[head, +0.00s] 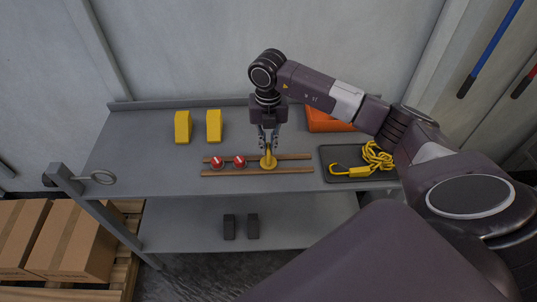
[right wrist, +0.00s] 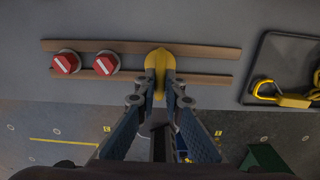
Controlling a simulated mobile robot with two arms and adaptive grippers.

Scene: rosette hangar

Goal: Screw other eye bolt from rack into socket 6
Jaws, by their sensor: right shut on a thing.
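The yellow eye bolt (head: 268,161) stands upright at the right part of the wooden two-rail rack (head: 295,171) on the grey bench. My right gripper (head: 268,146) points straight down and is shut on its upper part. In the right wrist view the eye bolt (right wrist: 158,62) sits between the fingertips (right wrist: 160,82), over the rails (right wrist: 210,79). The fingers hide part of it, and I cannot tell whether it is clear of the rails. Socket 6 is not seen in either view. My left gripper is not in view.
Two red-and-white round pieces (head: 217,162) sit on the rack left of the eye bolt. Two yellow blocks (head: 183,127) stand behind left. A dark tray (head: 335,175) with a yellow rope and hook (head: 375,158) lies right. An orange case (head: 325,122) is behind. Cardboard boxes (head: 75,240) stand lower left.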

